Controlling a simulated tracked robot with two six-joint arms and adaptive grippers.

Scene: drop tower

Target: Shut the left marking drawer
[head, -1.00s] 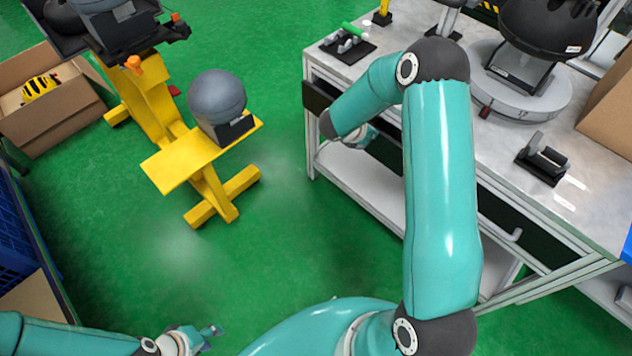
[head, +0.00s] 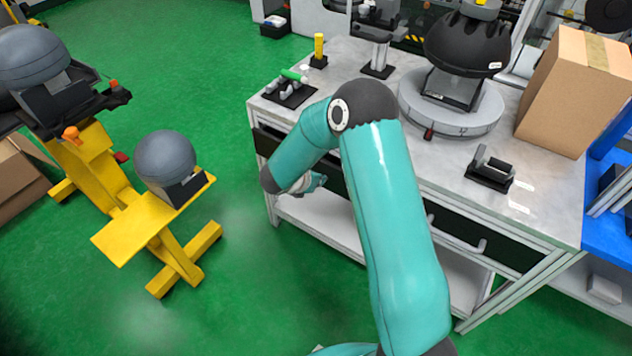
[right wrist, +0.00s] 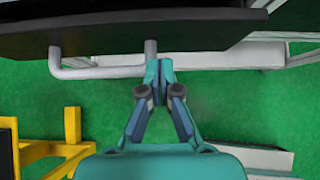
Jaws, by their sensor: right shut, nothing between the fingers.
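The left marking drawer (head: 268,146) has a dark front under the left part of the workbench top; how far it stands out is hard to tell because my right arm covers much of it. My right gripper (head: 318,181) is in front of this drawer, partly hidden by its own wrist. In the right wrist view, the gripper (right wrist: 157,68) is shut and empty. Its tips are at the right end of the grey bar handle (right wrist: 95,72), below the dark drawer front (right wrist: 120,35). Whether they touch cannot be told. My left gripper is out of view.
The workbench (head: 375,105) carries a round turntable (head: 455,112), small fixtures and a cardboard box (head: 575,95). A second dark drawer front (head: 500,242) is at right. A yellow stand (head: 150,225) with a grey dome (head: 165,158) stands left, with green floor between.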

